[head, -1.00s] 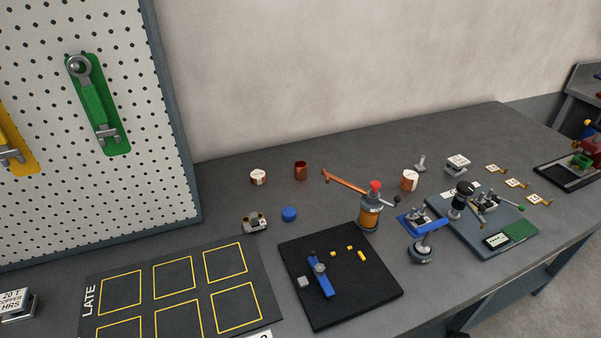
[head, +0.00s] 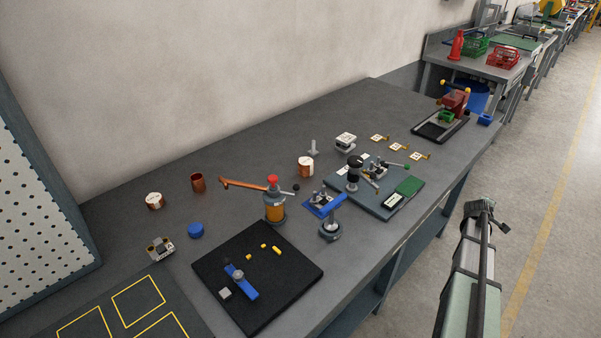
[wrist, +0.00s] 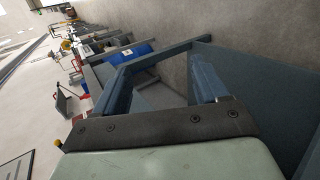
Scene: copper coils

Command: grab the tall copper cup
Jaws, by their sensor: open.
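The tall copper cup (head: 197,182) is a small, dark reddish, open-topped cylinder. It stands upright on the grey bench, left of centre in the head view, with clear bench around it. My gripper (wrist: 157,72) shows in the wrist view with its two blue-grey fingers spread apart and nothing between them. Part of my arm (head: 470,270) shows at the lower right of the head view, past the bench's front edge and far from the cup. The cup is not visible in the wrist view.
A white-labelled copper roll (head: 155,201) and a blue round cap (head: 196,230) lie near the cup. An orange device with a long copper arm (head: 273,205) stands to its right. A black mat (head: 290,270) lies in front. The bench (head: 260,135) is clear behind.

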